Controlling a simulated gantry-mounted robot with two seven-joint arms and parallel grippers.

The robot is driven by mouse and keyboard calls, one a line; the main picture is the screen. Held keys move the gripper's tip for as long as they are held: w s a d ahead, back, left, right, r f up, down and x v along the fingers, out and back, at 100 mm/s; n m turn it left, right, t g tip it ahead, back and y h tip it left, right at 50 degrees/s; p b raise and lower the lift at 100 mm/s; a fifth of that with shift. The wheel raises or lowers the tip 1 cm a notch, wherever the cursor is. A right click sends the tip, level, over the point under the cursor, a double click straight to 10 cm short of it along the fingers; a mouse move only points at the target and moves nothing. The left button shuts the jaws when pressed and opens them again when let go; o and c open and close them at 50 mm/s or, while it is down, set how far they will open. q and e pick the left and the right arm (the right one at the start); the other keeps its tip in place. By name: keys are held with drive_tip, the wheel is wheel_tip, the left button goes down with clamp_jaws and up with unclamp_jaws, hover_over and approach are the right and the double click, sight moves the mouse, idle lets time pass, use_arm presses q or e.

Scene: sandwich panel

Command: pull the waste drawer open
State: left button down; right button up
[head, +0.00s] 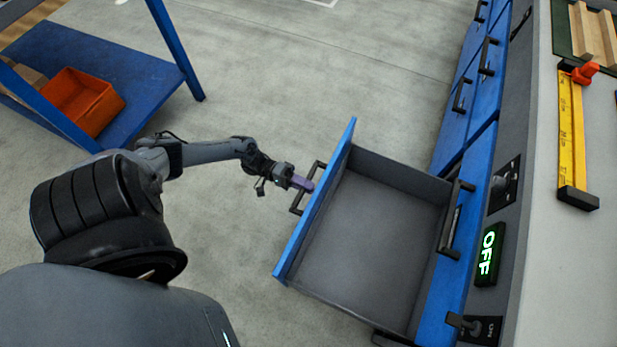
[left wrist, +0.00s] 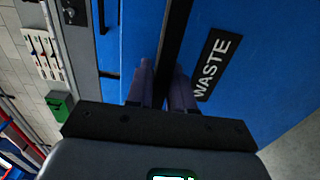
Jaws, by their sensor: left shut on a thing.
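The waste drawer (head: 372,238) is pulled well out from the blue cabinet, and its grey inside looks empty. Its blue front panel (head: 316,212) carries a black bar handle (head: 307,188). In the left wrist view a black label reading WASTE (left wrist: 213,64) is on the blue front, beside the dark handle bar (left wrist: 174,45). My left gripper (head: 302,183) is at the handle, and its purple fingers (left wrist: 163,88) are shut around the bar in the left wrist view. My right gripper is in neither view.
Other blue drawers with black handles (head: 487,56) line the cabinet. On the worktop are a yellow ruler (head: 572,140) with a red-orange piece. A lit OFF sign (head: 488,254) and a switch (head: 473,326) are on the cabinet edge. A blue shelf (head: 150,85) with an orange bin (head: 82,100) stands left. Floor between is clear.

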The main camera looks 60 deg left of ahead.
use_arm(q)
drive_tip(key=shift+a, duration=0.15)
drive_tip(key=c, duration=1.1)
unclamp_jaws()
drive_tip(key=shift+s+a, duration=0.15)
drive_tip(key=b+v, duration=0.1)
drive_tip(key=v, duration=0.9)
drive_tip(key=shift+s+a+r, duration=0.1)
drive_tip(key=shift+a, duration=0.15)
